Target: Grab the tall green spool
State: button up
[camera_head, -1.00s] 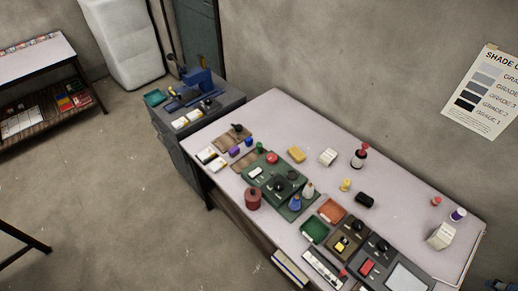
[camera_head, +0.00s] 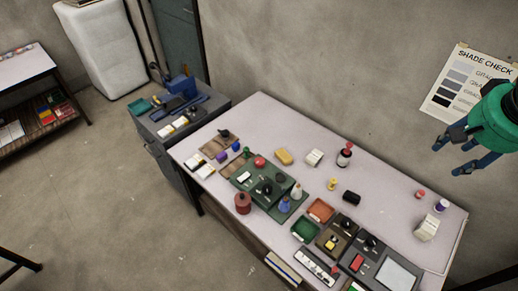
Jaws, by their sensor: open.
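A small green spool (camera_head: 246,152) stands on the long table, near its left end. It is beside a blue spool (camera_head: 236,146) and a purple spool (camera_head: 221,156), just behind a dark green board. It is small in the picture, so its exact height is hard to tell. My gripper (camera_head: 450,158) is at the upper right, in front of the wall poster. Its dark blue fingers are apart with nothing between them. It is far to the right of the green spool and not touching it.
The long table (camera_head: 375,189) carries a green board (camera_head: 244,181), a red canister (camera_head: 243,203), a dark bottle (camera_head: 344,156), a yellow block (camera_head: 284,156), a black item (camera_head: 351,197) and several trays and devices. The back edge is mostly clear. A grey cabinet (camera_head: 168,150) adjoins the left end.

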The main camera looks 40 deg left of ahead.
jog(key=w+a+f+p, duration=0.1)
jog(key=w+a+f, duration=0.1)
jog(key=w+a, duration=0.45)
jog(key=w+a+f, duration=0.2)
jog(key=w+a, duration=0.1)
jog(key=a, duration=0.7)
jog(key=w+a+f+n+g+p, duration=0.15)
jog(key=a+f, duration=0.35)
jog(key=a, duration=0.5)
jog(key=w+a+f, duration=0.2)
jog(key=a+f, duration=0.2)
jog(key=a, duration=0.5)
jog(key=n+g+p, duration=0.1)
jog(key=n+p, duration=0.1)
jog(key=p, duration=0.1)
send_over(246, 150)
jog(key=s, duration=0.1)
notch_tip(246, 150, down, 29)
jog(key=shift+s+d, duration=0.2)
jog(key=shift+d, duration=0.1)
jog(key=shift+f, duration=0.2)
jog(key=shift+m, duration=0.25)
jog(key=shift+w+a+f, duration=0.1)
jog(key=shift+w+f, duration=0.1)
jog(key=shift+f, duration=1.2)
jog(key=shift+w+a+f, duration=0.1)
jog(key=shift+w+f, duration=0.05)
jog(key=shift+f, duration=1.2)
jog(key=shift+w+f, duration=0.2)
jog(key=shift+f, duration=1.2)
